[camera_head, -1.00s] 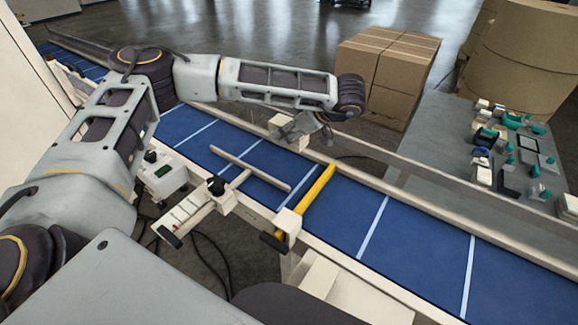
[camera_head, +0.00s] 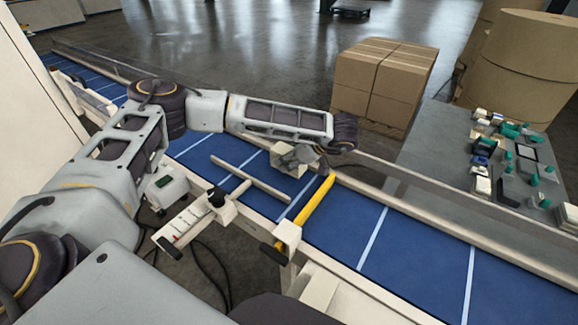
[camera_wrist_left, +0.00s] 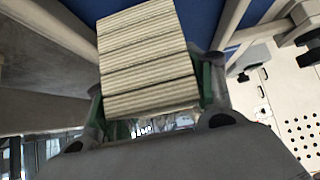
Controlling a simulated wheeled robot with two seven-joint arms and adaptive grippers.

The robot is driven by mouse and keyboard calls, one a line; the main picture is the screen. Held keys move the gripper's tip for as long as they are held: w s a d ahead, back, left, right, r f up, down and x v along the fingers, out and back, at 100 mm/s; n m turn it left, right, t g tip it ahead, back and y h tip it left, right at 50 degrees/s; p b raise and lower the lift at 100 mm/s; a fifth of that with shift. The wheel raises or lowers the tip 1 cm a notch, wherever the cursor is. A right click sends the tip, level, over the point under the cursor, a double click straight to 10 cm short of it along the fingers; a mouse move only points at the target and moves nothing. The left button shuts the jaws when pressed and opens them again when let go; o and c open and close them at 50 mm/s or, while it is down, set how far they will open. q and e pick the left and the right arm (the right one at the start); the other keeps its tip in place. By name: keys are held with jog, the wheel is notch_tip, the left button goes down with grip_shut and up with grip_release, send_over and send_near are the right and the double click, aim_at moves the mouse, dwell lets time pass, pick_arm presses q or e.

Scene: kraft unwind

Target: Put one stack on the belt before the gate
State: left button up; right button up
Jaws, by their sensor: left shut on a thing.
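My left gripper (camera_head: 301,163) hangs over the blue belt (camera_head: 352,222), just left of the far end of the yellow gate bar (camera_head: 318,204). It is shut on a stack of pale, ridged layers. The stack (camera_wrist_left: 148,60) fills the upper middle of the left wrist view, between the two fingers, with blue belt behind it. In the head view the stack is small and partly hidden by the gripper, so I cannot tell whether it touches the belt. My right gripper is not in view.
A pale guide bar (camera_head: 250,177) lies across the belt left of the gate. A rail (camera_head: 450,228) runs along the belt's far side. A grey table (camera_head: 440,150) with small parts stands at right, near cartons (camera_head: 385,82) and large brown rolls (camera_head: 518,70).

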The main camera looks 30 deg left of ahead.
pick_arm(q)
jog(key=shift+f+p, duration=0.4)
jog(key=shift+f, duration=1.5)
jog(key=o, duration=1.2)
jog(key=shift+f, duration=0.1)
jog(key=shift+b+v, duration=0.7)
jog(key=shift+v, duration=5.4)
jog(key=shift+a, duration=0.1)
